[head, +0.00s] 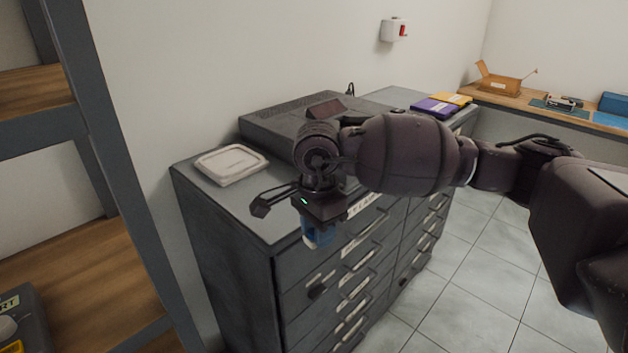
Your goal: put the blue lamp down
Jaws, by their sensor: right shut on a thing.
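My right gripper (319,222) comes in from the right, pointing down at the front edge of the grey drawer cabinet (222,208). It is shut on a small blue thing (318,236), which I take to be the blue lamp. Only the lower part of the lamp shows under the gripper, in front of the upper drawers in the picture. Its upper part is hidden by the gripper. I cannot tell whether it touches the cabinet. My left gripper is not in view.
A white lidded box (230,165) lies on the cabinet top at left. A dark flat hi-fi unit (268,122) stands behind my arm. Purple and yellow folders (436,106) lie further right. Shelving (110,150) stands at left. The cabinet's front left top is mostly bare.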

